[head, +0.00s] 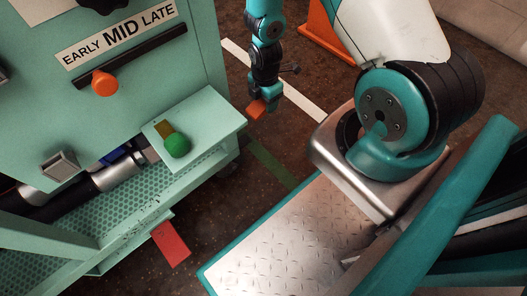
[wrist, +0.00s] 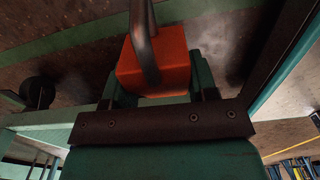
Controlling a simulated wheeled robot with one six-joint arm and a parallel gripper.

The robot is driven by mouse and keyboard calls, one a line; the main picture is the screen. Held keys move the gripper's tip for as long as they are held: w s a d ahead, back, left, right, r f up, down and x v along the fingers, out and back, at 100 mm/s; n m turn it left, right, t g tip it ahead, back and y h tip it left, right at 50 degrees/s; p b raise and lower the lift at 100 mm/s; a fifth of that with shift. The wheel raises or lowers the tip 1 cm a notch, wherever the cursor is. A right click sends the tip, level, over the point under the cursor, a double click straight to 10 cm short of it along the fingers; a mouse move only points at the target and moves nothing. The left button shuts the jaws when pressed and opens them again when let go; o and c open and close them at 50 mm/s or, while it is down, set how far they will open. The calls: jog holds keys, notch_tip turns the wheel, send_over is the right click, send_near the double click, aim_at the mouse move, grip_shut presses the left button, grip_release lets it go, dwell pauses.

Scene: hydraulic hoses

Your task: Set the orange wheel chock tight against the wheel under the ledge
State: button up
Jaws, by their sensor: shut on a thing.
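The orange wheel chock (wrist: 155,72) is between the fingers of my gripper (wrist: 157,88) in the wrist view, with a grey metal handle loop over it. In the head view my gripper (head: 264,96) hangs right of the mint-green cabinet, shut on the chock (head: 256,109), which is clear of the cabinet's ledge (head: 222,118). A dark wheel (wrist: 37,92) shows at the left of the wrist view, apart from the chock.
A red plate (head: 171,244) sticks out low from the cabinet (head: 130,20). Hoses run along its lower shelf. An orange stand (head: 325,42) is at the back. Dark floor lies between the cabinet and my base.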

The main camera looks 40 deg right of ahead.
aim_at(265, 143)
notch_tip(265, 143, down, 21)
jog(key=b, duration=1.2)
jog(key=shift+s+f, duration=0.1)
jog(key=o, duration=1.1)
jog(key=shift+c, duration=0.2)
notch_tip(265, 143, up, 12)
jog(key=p, duration=0.7)
